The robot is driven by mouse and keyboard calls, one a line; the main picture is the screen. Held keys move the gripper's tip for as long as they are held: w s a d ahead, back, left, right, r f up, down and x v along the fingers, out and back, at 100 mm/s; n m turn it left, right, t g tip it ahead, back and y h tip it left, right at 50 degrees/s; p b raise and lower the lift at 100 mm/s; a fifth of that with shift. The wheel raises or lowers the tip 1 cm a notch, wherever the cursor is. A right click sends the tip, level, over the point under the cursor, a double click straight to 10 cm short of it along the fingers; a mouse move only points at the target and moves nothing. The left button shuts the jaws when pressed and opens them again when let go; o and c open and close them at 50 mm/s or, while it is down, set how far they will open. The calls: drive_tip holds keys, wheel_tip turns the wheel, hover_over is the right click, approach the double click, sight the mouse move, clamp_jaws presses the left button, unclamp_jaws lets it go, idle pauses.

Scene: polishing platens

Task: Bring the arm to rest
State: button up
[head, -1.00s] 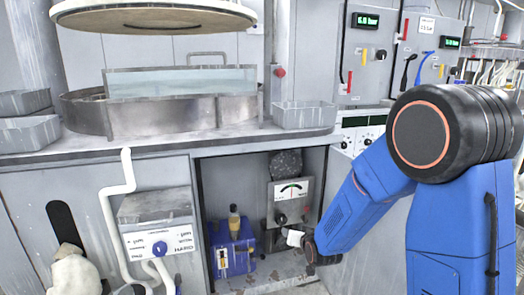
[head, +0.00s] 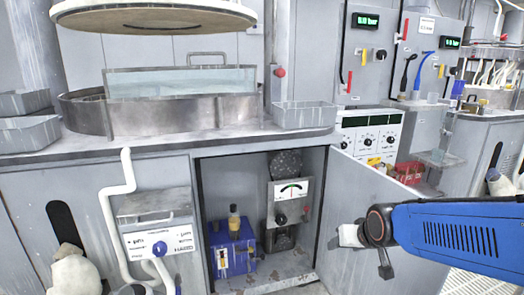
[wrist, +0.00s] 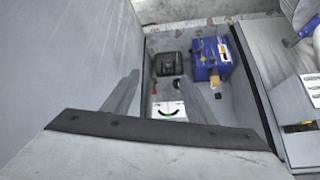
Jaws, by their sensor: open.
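My arm comes in from the right in the head view, its blue link lying nearly level in front of the open cabinet door. Its wrist end, with a white part on it, is at the right of the cabinet opening, outside it. In the wrist view my gripper (wrist: 158,80) shows two grey fingers spread apart with nothing held between them. Beyond them is the inside of the cabinet. A blue box (head: 232,252) and a grey meter unit (head: 290,195) stand in the cabinet, apart from each other; both also show in the wrist view.
The grey cabinet door (head: 345,187) stands open at the right, close to my arm. Above is a worktop with a round metal basin (head: 85,115) and a grey tray (head: 305,115). A control box (head: 158,235) with white hoses is left of the opening.

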drive_tip(key=s+d+r+g, duration=0.1)
drive_tip(key=s+d, duration=0.1)
drive_tip(key=s, duration=0.8)
drive_tip(key=s+d+r+g+h, duration=0.1)
drive_tip(key=s+d+r+g, duration=0.1)
drive_tip(key=s, duration=0.9)
drive_tip(key=shift+d, duration=0.5)
drive_tip(key=shift+o, duration=0.2)
